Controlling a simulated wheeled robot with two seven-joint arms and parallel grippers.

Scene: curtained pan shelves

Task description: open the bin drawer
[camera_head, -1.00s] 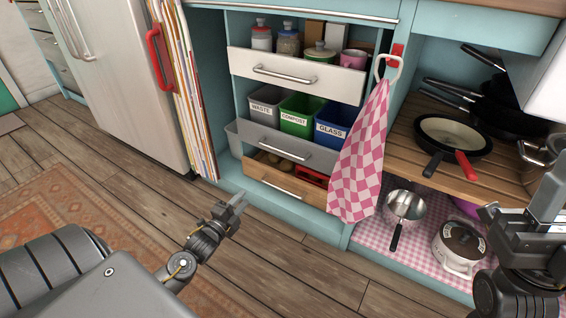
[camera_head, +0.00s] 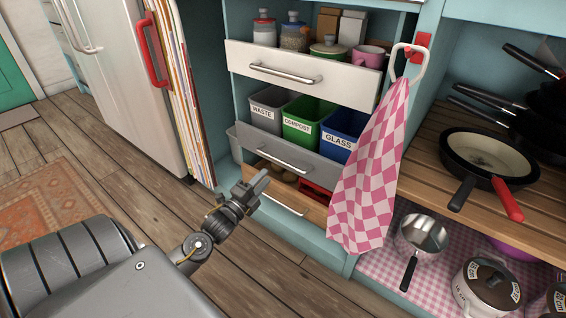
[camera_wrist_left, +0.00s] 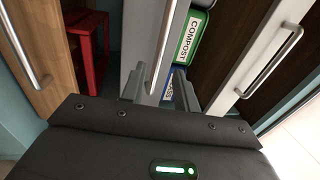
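The bin drawer (camera_head: 240,134) is a grey-fronted drawer in the middle of the cabinet, with a bar handle (camera_head: 284,157). It holds a grey waste bin (camera_head: 265,113), a green compost bin (camera_head: 300,128) and a blue glass bin (camera_head: 338,142). My left gripper (camera_head: 262,181) is in front of the lower left of this drawer, short of its handle in the head view. In the left wrist view the fingers (camera_wrist_left: 160,86) are apart, and the handle (camera_wrist_left: 166,48) runs towards the gap between them. Contact cannot be told. My right gripper is out of view.
A white drawer (camera_head: 300,72) with jars is above, and a wooden drawer (camera_head: 312,212) is below. A pink checked towel (camera_head: 368,175) hangs at the right beside the drawer fronts. Pans (camera_head: 488,160) fill the right shelf.

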